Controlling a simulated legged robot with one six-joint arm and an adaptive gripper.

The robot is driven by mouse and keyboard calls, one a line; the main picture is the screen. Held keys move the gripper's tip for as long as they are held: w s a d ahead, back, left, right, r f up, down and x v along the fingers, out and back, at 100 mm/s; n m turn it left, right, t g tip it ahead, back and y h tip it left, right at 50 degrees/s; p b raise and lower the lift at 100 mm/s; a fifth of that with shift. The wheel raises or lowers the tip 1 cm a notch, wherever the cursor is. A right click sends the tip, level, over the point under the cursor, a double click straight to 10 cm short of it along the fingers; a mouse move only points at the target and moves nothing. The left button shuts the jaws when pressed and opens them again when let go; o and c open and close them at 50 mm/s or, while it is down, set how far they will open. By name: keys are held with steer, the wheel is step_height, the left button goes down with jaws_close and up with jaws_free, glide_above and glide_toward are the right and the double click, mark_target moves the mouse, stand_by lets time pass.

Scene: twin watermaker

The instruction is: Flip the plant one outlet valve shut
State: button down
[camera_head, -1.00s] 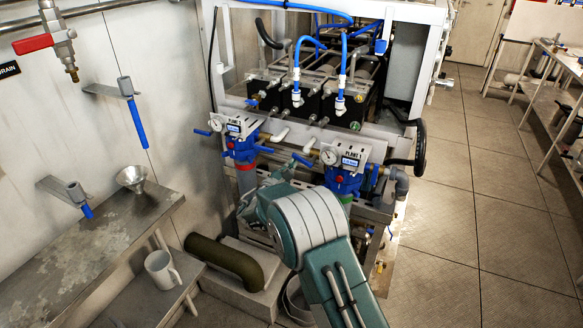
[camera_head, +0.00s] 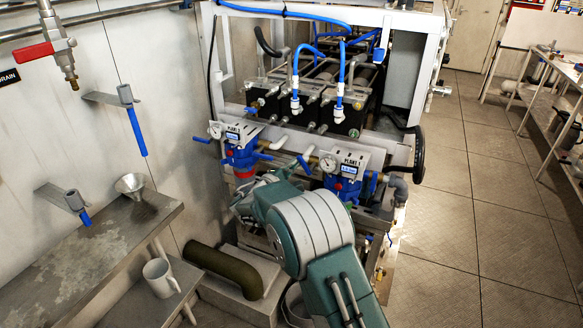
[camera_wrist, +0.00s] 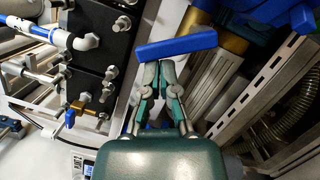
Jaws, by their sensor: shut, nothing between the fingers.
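The plant one unit (camera_head: 345,180) is blue, with a white PLANT 1 label and a round gauge, at the middle right of the head view. A small blue lever (camera_head: 304,166) slants beside it on the left. In the wrist view a blue lever (camera_wrist: 177,45) lies across the picture just beyond my gripper (camera_wrist: 158,68). The fingers are shut and empty, with their tips at or very near the lever's lower edge; whether they touch cannot be told. In the head view my arm hides much of the gripper and the area below the unit.
A similar blue unit (camera_head: 240,152) stands close on the left. The white frame (camera_head: 405,75) and blue hoses (camera_head: 296,75) are behind. A metal bench (camera_head: 95,255) with a funnel (camera_head: 130,185), and a mug (camera_head: 160,277) below, stand left. Open floor (camera_head: 450,235) lies right.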

steer(key=m, duration=0.1)
steer(key=d+r+m+g, duration=0.1)
steer(key=m, duration=0.1)
steer(key=shift+s+m, duration=0.15)
steer(key=shift+m, duration=0.15)
steer(key=shift+a, duration=0.1)
